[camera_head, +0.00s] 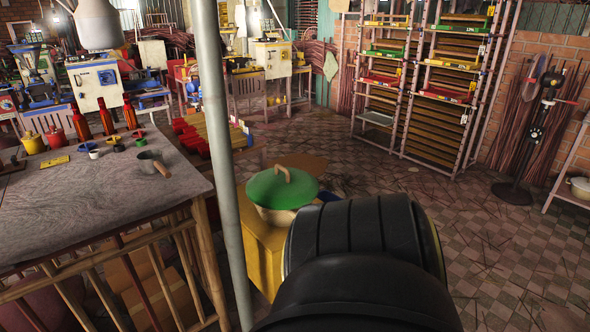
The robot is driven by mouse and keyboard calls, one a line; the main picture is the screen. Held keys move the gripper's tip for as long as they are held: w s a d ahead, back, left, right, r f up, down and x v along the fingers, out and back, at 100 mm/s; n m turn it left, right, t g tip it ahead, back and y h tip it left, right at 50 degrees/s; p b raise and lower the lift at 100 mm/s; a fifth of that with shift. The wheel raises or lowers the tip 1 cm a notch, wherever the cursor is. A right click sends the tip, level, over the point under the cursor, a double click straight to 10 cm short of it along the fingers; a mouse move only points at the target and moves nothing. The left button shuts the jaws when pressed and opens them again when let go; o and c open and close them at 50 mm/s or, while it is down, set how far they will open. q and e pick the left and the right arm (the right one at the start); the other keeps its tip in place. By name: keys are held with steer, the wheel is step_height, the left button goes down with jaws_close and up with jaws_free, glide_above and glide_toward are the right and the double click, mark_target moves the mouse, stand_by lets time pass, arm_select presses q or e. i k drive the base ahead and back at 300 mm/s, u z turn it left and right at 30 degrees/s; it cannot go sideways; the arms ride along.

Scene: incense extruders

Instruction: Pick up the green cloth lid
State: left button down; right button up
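The green lid (270,190) is domed, with a brown loop handle on top. It sits on a light-coloured pot (268,215), right of the grey vertical pole. The pot stands on a yellow box-like stand (262,262). A large black link of my arm fills the bottom centre and covers the right part of the stand. Neither gripper's fingers show, so I cannot see how they lie relative to the lid.
A grey-topped table (90,215) at left holds red bottles (106,117), small cups and a small grey pot (153,163). The grey pole (222,170) stands between table and lid. A tall shelf rack (428,90) is at the back right. Tiled floor (500,255) at right is mostly clear.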

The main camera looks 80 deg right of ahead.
mark_target(279, 187)
steer(key=z, duration=2.8)
steer(key=i, duration=0.85)
steer(key=u, duration=0.65)
steer(key=i, duration=0.6)
steer(key=u, duration=0.55)
